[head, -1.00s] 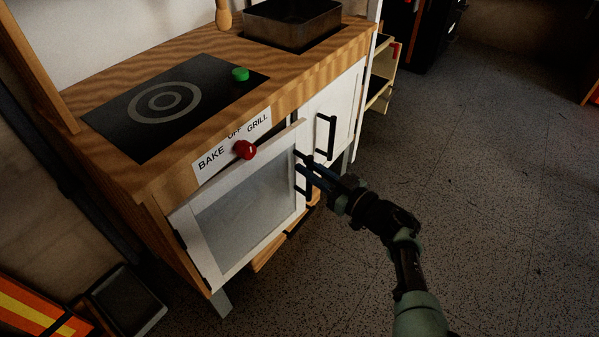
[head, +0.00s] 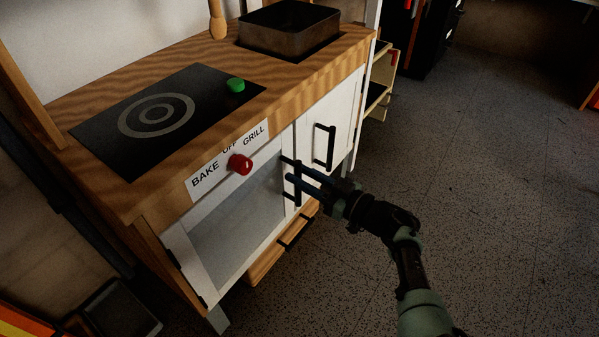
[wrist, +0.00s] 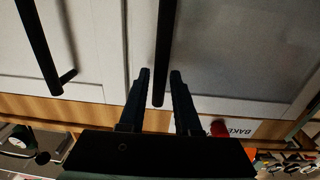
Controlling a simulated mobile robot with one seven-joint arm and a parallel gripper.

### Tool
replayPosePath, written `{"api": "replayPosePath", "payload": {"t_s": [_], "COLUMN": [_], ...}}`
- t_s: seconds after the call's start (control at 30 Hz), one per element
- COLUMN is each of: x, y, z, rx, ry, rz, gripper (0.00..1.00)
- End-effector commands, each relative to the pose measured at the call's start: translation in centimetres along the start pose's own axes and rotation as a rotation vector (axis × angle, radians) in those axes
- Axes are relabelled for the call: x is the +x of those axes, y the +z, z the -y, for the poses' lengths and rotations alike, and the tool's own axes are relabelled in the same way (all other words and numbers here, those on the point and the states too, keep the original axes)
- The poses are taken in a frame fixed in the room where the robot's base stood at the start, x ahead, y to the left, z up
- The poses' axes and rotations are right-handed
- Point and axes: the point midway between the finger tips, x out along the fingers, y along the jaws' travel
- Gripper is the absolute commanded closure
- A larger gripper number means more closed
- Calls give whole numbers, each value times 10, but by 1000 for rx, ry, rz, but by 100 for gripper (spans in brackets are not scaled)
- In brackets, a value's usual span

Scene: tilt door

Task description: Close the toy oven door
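The toy oven door (head: 232,236) has a white frame and a grey see-through pane. In the head view it lies flush, or nearly so, with the cabinet front, below the knob panel; a very small gap cannot be ruled out. Its upright black handle (head: 297,192) is at the door's right edge. My gripper (head: 296,180) is at this handle. In the wrist view, the handle (wrist: 164,50) reaches down between my two separated fingers (wrist: 160,74), with room visible beside it. The oven pane (wrist: 245,45) fills the right of that view.
A white cupboard door with a black handle (head: 324,147) is right of the oven. A red knob (head: 240,164) sits above the oven door, and a drawer handle (head: 296,233) is below. The floor to the right is clear.

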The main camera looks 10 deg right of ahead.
Motion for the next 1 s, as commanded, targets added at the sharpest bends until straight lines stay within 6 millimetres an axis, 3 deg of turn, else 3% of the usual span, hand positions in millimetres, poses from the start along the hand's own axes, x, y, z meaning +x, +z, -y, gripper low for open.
{"api": "replayPosePath", "payload": {"t_s": [0.5,0.7,1.0], "x": [-104,-120,-122], "y": [-2,0,0], "z": [0,0,0], "rx": [2,1,1], "ry": [5,2,1], "rz": [2,1,1], "gripper": [68,68,68]}}
